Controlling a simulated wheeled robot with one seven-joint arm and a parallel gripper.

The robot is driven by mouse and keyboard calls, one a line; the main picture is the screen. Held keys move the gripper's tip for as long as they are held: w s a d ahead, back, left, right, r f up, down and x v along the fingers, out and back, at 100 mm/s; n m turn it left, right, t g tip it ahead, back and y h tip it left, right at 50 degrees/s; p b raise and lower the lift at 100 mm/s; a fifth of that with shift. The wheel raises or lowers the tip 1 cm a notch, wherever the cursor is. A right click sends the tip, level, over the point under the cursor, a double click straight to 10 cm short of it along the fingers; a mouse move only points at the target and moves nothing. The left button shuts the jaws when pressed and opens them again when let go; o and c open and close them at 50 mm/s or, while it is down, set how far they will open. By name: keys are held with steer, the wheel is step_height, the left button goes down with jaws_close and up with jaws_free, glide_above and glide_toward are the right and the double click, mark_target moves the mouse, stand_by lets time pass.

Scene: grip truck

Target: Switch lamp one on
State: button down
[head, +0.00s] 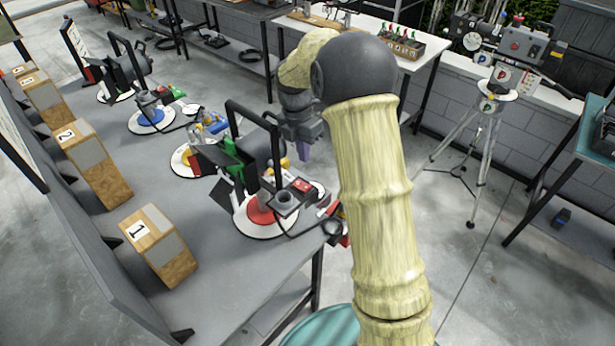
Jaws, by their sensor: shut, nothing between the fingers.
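The nearest lamp (263,150), black with open flaps, stands on a round white base (243,222) with a red disc, across from a wooden block (157,245) marked 1. A small grey unit with a red part (302,186) sits at the right of this base, with a black cable by it. I cannot make out the switch's position or whether the lamp is lit. My gripper (304,151), with purple fingertips, points down above and beyond the red part. It is shut and empty, and appears apart from the unit. My arm covers the area to the right.
Another block (92,160) is marked 2. A camera on a tripod (487,110) stands at the right. Floor between tripod and table looks clear.

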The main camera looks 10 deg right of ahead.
mark_target(308, 187)
steer(key=f+p, duration=0.1)
steer(key=f, duration=0.2)
steer(key=f+p, duration=0.1)
steer(key=f, duration=0.2)
steer(key=s+f+p, duration=0.1)
steer(key=f, duration=0.2)
steer(key=shift+d+f, duration=0.25)
steer(key=shift+d, duration=0.15)
